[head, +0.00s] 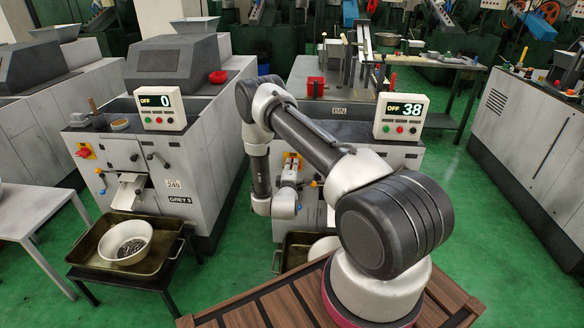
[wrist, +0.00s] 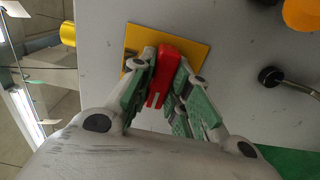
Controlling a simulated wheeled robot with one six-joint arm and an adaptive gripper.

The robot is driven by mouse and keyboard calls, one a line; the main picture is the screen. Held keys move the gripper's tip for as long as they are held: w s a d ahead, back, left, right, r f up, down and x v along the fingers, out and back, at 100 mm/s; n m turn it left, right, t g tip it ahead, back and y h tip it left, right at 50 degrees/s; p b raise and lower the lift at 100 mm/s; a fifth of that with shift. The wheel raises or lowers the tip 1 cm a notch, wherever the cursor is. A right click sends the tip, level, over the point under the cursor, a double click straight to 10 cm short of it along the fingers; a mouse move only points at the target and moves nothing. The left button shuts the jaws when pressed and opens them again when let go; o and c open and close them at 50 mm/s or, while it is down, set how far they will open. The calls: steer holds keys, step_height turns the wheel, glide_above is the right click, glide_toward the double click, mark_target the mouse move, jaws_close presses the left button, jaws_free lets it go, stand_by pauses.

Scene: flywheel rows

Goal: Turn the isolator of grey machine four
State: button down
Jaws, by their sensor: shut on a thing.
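The isolator is a red handle (wrist: 168,62) on a square yellow plate (wrist: 195,38), seen in the wrist view on the grey front of a machine. My gripper (wrist: 160,85) has its two green-padded fingers on either side of the red handle and is shut on it. In the head view my gripper (head: 291,164) is at the front of the middle machine (head: 335,122), whose display reads OFF and 38. My arm hides much of this machine's front, and I see no name plate on it.
To the left stands a machine marked GREY 3 (head: 200,190), its display at OFF and 0, with its own red isolator (head: 85,151). A bowl of small parts (head: 125,242) sits in a tray before it. Green floor is free between the machines.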

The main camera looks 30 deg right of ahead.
stand_by(0.4)
steer(key=c, duration=1.4)
jaws_free()
steer(key=shift+o, duration=0.2)
steer(key=v, duration=1.2)
